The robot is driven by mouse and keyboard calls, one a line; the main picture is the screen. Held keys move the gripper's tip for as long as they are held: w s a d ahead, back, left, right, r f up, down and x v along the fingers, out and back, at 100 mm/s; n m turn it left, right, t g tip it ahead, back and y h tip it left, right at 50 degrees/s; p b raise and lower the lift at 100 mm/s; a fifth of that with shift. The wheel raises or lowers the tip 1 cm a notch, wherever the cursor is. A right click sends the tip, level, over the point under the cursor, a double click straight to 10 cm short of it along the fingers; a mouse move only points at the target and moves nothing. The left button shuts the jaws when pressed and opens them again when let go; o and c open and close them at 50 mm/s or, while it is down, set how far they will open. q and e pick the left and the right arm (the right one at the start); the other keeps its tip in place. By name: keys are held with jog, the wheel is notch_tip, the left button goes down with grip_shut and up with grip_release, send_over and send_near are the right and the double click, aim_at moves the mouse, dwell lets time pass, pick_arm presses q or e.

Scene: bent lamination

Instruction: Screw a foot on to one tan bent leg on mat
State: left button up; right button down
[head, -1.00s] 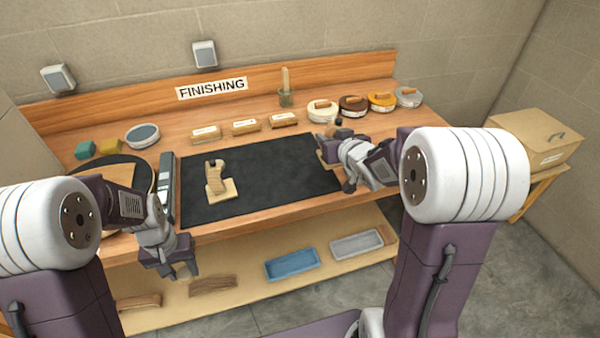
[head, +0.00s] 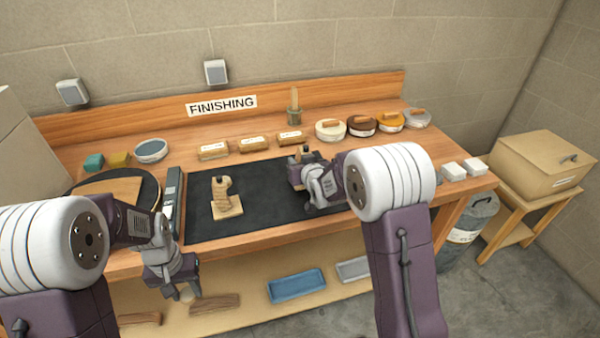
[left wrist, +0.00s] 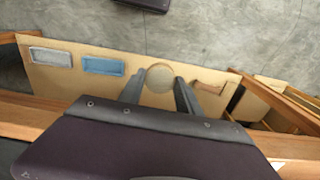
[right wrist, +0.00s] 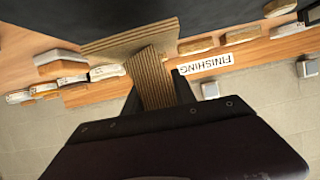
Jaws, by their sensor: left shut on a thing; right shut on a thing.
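A tan bent leg (head: 222,192) with a flat base and a small dark piece near its top stands on the dark mat (head: 262,192), left of the mat's middle. My right gripper (right wrist: 158,96) is shut on a second bent leg (right wrist: 150,72), whose layered edges show in the right wrist view. In the head view it is over the mat's right part, and the arm hides most of that leg. My left gripper (head: 186,292) is shut on a round tan foot (left wrist: 160,78), in front of the bench and below its top. The foot's thread is not visible.
A round dark board (head: 148,190) and a long grey tool (head: 172,195) lie left of the mat. Blocks and round tins (head: 330,130) line the back. A lower shelf (head: 245,285) holds trays. The mat between the standing leg and my right gripper is clear.

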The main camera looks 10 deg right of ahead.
jog(key=shift+f, duration=2.05)
jog(key=shift+f+b, duration=0.15)
jog(key=shift+b, duration=0.2)
jog(key=c, duration=1)
grip_release()
